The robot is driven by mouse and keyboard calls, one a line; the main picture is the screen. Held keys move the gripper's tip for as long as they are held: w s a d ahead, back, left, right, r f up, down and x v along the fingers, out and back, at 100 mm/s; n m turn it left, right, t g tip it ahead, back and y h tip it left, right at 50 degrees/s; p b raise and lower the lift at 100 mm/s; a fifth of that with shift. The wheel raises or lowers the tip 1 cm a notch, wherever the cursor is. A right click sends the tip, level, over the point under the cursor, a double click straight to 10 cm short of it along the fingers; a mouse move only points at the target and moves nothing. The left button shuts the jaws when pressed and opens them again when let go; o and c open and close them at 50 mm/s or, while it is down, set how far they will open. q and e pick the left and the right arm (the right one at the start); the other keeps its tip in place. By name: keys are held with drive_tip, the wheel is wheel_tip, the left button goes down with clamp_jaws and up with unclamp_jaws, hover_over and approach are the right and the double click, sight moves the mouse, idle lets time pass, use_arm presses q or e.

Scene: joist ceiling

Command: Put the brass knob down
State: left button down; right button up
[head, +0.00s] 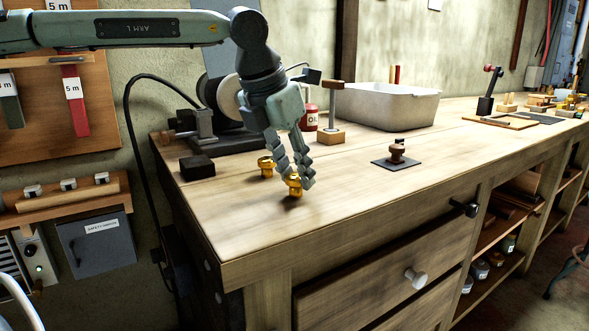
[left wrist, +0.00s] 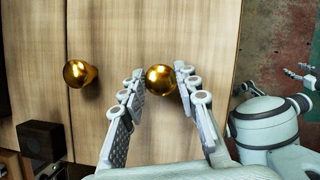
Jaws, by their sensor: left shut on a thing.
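A brass knob (head: 293,184) is between the fingertips of my left gripper (head: 294,178), low over the front left part of the wooden workbench (head: 340,185). The left gripper is shut on this knob, which also shows in the left wrist view (left wrist: 160,79). I cannot tell whether its underside touches the bench. A second brass knob (head: 266,168) stands on the bench just behind and left of the held one; it also shows in the left wrist view (left wrist: 80,73). Pale fingers at the right edge of the left wrist view look like my right gripper (left wrist: 298,75), too small to read.
A black block (head: 197,167) sits at the bench's left end. A dark plate with a brown knob (head: 397,154) lies to the right. The front middle is clear.

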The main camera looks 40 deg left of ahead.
use_arm(q)
drive_tip(key=shift+f, duration=0.15)
drive_tip(key=c, duration=1.1)
unclamp_jaws()
drive_tip(key=shift+c, duration=0.2)
use_arm(e)
drive_tip(key=shift+a+r, duration=0.3)
drive_tip(key=shift+r, duration=0.15)
